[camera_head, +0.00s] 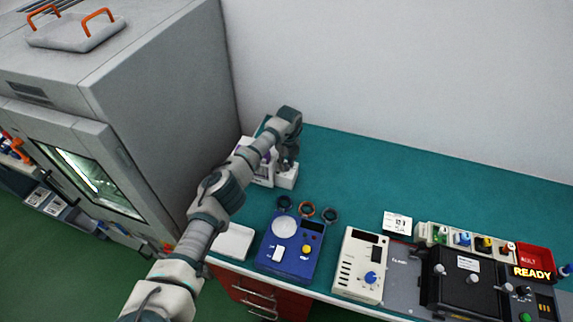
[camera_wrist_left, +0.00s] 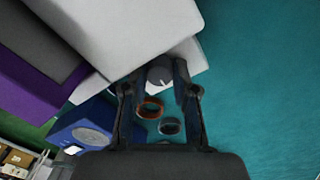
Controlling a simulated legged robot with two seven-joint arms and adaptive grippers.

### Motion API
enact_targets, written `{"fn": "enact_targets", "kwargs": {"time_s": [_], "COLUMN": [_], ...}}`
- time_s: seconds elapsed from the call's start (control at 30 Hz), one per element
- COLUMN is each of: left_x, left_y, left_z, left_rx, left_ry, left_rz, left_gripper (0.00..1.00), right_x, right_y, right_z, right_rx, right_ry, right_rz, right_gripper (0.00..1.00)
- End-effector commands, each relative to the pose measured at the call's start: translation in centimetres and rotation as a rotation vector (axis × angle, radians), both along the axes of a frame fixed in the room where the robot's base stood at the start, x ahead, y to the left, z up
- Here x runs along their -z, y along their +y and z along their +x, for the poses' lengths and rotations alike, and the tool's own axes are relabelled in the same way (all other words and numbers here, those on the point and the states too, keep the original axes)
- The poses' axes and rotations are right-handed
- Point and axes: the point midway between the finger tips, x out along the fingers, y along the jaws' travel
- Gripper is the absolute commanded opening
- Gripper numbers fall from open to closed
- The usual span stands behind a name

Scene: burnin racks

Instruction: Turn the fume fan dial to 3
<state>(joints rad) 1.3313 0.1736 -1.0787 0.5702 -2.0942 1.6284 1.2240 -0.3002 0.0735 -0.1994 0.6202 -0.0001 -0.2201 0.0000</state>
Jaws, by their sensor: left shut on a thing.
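A small white box (camera_head: 286,180) stands at the back left of the teal bench, beside a larger white unit with purple. In the left wrist view, a round grey dial (camera_wrist_left: 160,75) sits on the white box face. I take it for the fume fan dial. My left gripper (camera_head: 287,163) reaches over the bench to this box. In the left wrist view my left gripper (camera_wrist_left: 155,82) has its fingers on either side of the dial and is shut on it. The dial's markings and setting cannot be read. My right gripper is not in view.
A blue device (camera_head: 292,247) and a white device with a blue knob (camera_head: 361,265) stand along the front edge. Three rings (camera_head: 307,209) lie behind the blue device. A grey oven (camera_head: 120,110) stands left. The bench's back middle is clear.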

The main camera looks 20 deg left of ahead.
Motion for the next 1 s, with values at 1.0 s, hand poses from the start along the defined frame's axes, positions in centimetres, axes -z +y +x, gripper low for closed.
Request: {"fn": "enact_targets", "kwargs": {"time_s": [1.0], "left_x": [0.5], "left_y": [-0.1], "left_z": [-0.2], "left_rx": [0.966], "left_ry": [0.005], "left_rz": [0.0], "left_gripper": [0.0], "right_x": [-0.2], "right_y": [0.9], "right_z": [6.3], "right_rx": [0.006], "right_ry": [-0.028], "right_rz": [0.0], "right_gripper": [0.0]}}
